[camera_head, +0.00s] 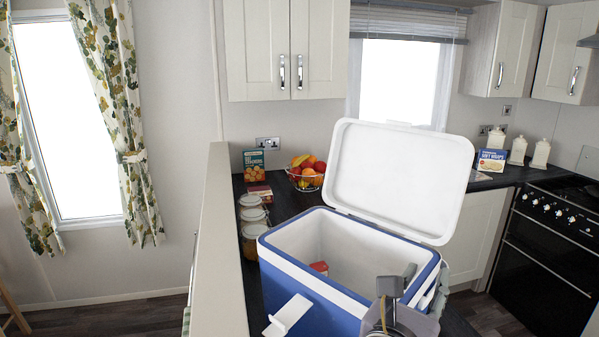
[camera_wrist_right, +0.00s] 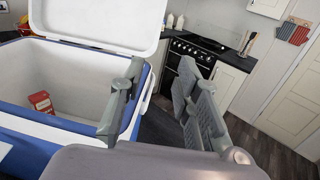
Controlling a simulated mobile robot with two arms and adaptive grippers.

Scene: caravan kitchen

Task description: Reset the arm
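My right gripper (camera_head: 415,290) is at the front right corner of a blue and white cooler box, low in the head view. In the right wrist view my right gripper (camera_wrist_right: 160,85) has its two grey fingers spread wide, with nothing between them. The left finger overlaps the cooler's right rim in that view; I cannot tell whether it touches. The cooler box (camera_head: 305,290) has its white lid (camera_head: 400,180) raised. A small red and white box (camera_head: 319,267) lies inside it, and it also shows in the right wrist view (camera_wrist_right: 41,103). My left gripper is not in view.
The cooler stands on a dark counter beside a pale partition (camera_head: 220,240). Lidded jars (camera_head: 254,225), a fruit basket (camera_head: 307,172) and food boxes (camera_head: 254,164) stand behind to the left. A black stove (camera_head: 550,240) is at the right, with open floor before it.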

